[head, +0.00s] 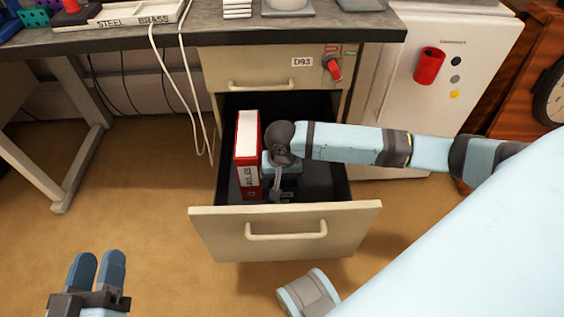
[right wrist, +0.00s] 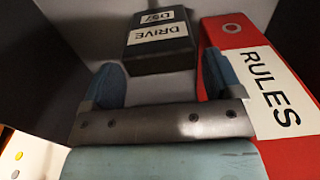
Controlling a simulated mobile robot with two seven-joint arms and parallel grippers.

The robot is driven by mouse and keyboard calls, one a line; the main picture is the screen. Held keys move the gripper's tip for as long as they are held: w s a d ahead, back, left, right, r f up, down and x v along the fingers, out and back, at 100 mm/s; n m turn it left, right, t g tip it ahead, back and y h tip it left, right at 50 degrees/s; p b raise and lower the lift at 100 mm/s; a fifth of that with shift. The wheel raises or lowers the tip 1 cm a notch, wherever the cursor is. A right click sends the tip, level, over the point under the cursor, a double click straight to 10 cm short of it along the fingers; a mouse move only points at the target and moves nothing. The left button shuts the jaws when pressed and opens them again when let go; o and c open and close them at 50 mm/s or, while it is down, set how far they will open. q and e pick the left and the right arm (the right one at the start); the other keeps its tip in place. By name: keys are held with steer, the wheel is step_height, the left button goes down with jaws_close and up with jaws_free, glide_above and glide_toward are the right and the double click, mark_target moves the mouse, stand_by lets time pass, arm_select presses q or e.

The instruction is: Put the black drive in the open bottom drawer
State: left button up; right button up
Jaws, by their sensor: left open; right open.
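The black drive (right wrist: 160,62) shows in the right wrist view, with white labels reading DRIVE. It lies inside the open bottom drawer (head: 222,222), beside the red binder marked RULES (right wrist: 228,30). In the head view I cannot make out the drive; my right arm and gripper cover that part of the drawer. My right gripper (right wrist: 161,80) reaches down into the drawer, open, with its blue fingertips apart at either side of the drive's near end. My left gripper (head: 97,262) is open and empty, low at the left, over the floor.
The red binder (head: 247,135) stands upright in the drawer, left of my right gripper. Above is a closed drawer labelled D93 (head: 276,68) under a cluttered worktop (head: 220,33). White cables (head: 193,95) hang left of the cabinet. A white cabinet (head: 400,90) stands at the right.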

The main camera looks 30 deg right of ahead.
step_height(320, 180, up, 7)
steer(key=p, duration=0.2)
steer(key=shift+p, duration=0.4)
arm_select(q)
steer(key=shift+n+t, duration=0.3)
steer(key=shift+t, duration=0.4)
steer(key=shift+s+a+r, duration=0.1)
steer(key=shift+a+r, duration=0.1)
steer(key=shift+r, duration=0.85)
steer(key=shift+s+a+r, duration=0.1)
steer(key=shift+a+r, duration=0.1)
steer(key=shift+r, duration=0.8)
arm_select(e)
steer(key=shift+r, duration=0.55)
arm_select(q)
steer(key=shift+w, duration=0.1)
